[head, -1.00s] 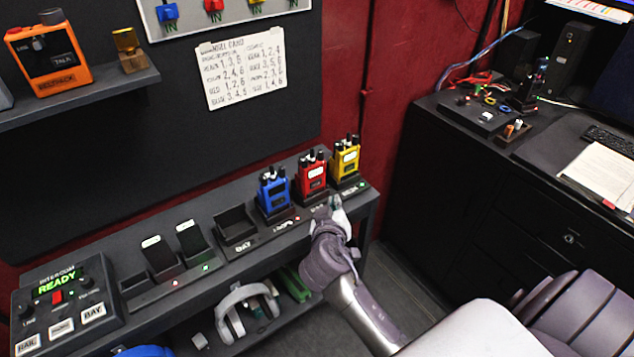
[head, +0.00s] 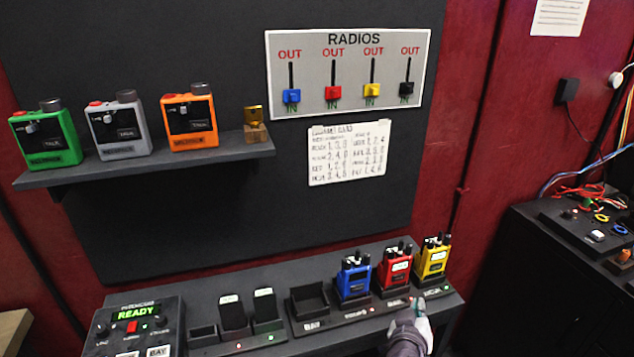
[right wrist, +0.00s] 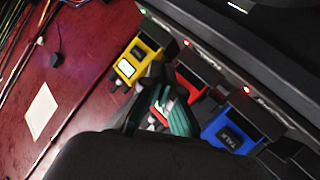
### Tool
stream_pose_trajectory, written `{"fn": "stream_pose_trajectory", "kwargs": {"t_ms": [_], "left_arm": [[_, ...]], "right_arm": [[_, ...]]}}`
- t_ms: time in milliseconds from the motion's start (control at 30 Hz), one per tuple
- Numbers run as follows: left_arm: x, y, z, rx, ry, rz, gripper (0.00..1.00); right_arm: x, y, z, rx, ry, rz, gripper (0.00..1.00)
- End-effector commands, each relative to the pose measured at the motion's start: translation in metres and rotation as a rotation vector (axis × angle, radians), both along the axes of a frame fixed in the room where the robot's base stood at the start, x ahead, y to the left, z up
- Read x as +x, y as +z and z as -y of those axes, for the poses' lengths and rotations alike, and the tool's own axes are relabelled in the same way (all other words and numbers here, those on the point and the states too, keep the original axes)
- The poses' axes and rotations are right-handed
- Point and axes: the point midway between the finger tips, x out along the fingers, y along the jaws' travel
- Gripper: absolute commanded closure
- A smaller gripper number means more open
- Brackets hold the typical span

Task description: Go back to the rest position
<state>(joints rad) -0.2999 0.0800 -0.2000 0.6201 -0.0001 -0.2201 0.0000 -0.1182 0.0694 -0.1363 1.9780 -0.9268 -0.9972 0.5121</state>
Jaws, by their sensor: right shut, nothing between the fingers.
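My right gripper (head: 419,308) is shut and empty at the front edge of the desk shelf, in front of the red radio (head: 394,269) and the yellow radio (head: 432,260). Its fingertips also show in the right wrist view (right wrist: 166,108), beside the red radio (right wrist: 190,85) and the yellow radio (right wrist: 138,60). A blue radio (head: 352,281) stands in its dock to their left. My left gripper is not in view. Most of my right arm is below the head view.
An empty dock (head: 309,304) and an intercom box (head: 135,325) reading READY are to the left. Green, grey and orange beltpacks (head: 190,122) stand on the wall shelf (head: 130,168). A radios board (head: 345,72) hangs above. A dark cabinet (head: 560,290) is at the right.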

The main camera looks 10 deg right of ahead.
Motion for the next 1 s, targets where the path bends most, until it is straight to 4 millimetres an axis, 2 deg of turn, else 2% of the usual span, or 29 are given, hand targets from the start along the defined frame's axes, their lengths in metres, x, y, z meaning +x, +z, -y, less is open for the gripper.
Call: {"fn": "stream_pose_trajectory", "kwargs": {"t_ms": [67,133,333,500,700,867,1000], "left_arm": [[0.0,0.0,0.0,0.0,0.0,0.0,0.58],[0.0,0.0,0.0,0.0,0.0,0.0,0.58],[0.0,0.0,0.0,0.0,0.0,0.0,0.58],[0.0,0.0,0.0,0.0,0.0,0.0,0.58],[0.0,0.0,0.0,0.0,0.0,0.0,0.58],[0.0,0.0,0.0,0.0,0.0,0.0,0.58],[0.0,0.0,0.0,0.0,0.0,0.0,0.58]], "right_arm": [[-0.01,-0.007,0.0,0.023,-0.002,-0.032,1.0],[-0.029,-0.021,-0.004,0.073,0.0,-0.097,1.0],[-0.109,-0.065,-0.033,0.275,0.075,-0.388,1.0],[-0.16,-0.079,-0.063,0.389,0.175,-0.569,1.0],[-0.209,-0.082,-0.093,0.485,0.298,-0.728,1.0],[-0.245,-0.078,-0.115,0.547,0.403,-0.836,1.0],[-0.233,-0.113,-0.115,0.545,0.393,-0.845,1.0]]}}
